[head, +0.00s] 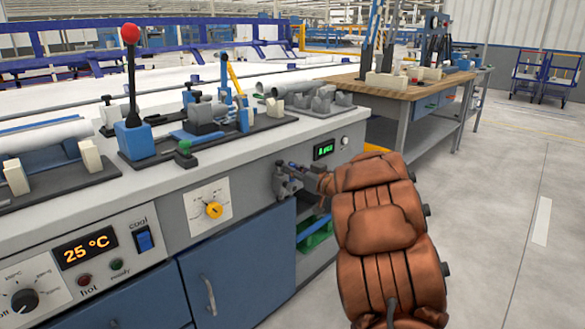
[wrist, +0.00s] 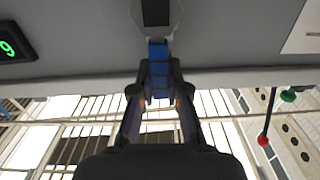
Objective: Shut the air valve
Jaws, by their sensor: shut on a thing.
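The air valve (head: 283,183) is a small grey fitting on the front panel of the workbench, below the green display. In the wrist view, its blue lever (wrist: 158,52) stands between my fingertips, pointing away from a grey octagonal body with a dark slot (wrist: 156,12). My gripper (head: 305,174) is at the valve, its fingers closed around the lever; it also shows in the wrist view (wrist: 158,76). My brown padded arm hides part of the panel to the right. The lever's exact angle is hard to tell in the head view.
A green digital display (head: 323,149) sits just above the valve. A yellow knob (head: 214,210) and a blue cabinet door (head: 240,262) are to the left. An open shelf with a green bin (head: 314,236) lies below. The floor at right is clear.

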